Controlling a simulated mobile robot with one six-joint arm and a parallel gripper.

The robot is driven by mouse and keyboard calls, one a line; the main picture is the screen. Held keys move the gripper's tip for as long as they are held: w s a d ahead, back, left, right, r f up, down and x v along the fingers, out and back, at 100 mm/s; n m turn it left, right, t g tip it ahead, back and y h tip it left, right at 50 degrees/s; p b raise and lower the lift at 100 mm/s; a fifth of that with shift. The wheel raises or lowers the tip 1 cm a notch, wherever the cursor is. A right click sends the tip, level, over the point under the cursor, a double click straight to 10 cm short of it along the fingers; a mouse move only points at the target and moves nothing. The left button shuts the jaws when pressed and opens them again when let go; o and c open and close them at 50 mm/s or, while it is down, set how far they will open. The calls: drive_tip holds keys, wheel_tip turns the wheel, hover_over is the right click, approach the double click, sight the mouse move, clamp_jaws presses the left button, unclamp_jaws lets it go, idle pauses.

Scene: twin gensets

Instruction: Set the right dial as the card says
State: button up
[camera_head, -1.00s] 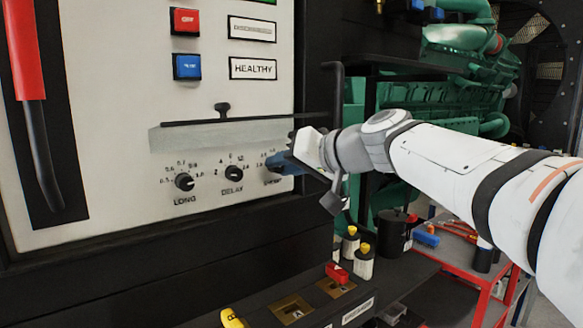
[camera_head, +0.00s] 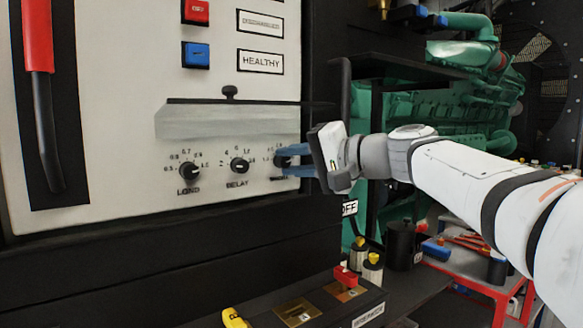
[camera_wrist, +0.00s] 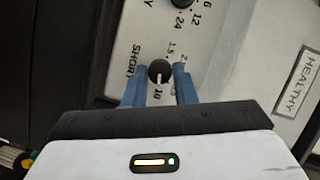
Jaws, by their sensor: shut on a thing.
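The right dial (camera_head: 282,161) is a small black round knob, third in the row on the pale panel (camera_head: 120,140). In the wrist view the right dial (camera_wrist: 160,71) has a white pointer mark, turned toward the gripper near a number that looks like 10, beside the word SHORT. My gripper (camera_head: 292,160) has its blue fingers on either side of the dial, shut on it. The gripper also shows in the wrist view (camera_wrist: 160,82). In the head view the fingers partly hide the dial's scale and label. I cannot make out a card giving a setting.
The LONG dial (camera_head: 189,170) and DELAY dial (camera_head: 239,166) are to the left. A translucent hinged cover (camera_head: 225,121) is raised above the dials. A black handle bar (camera_head: 345,105) stands close beside my gripper. A bench with bottles (camera_head: 372,268) is below.

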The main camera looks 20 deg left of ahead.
drive_tip(key=shift+f, duration=0.15)
idle(0.3)
drive_tip(key=o, duration=1)
drive_tip(key=shift+c, duration=0.2)
drive_tip(key=shift+d, duration=0.1)
drive_tip(key=v, duration=0.7)
drive_tip(key=shift+s+d, duration=0.15)
drive_tip(key=shift+d, duration=0.15)
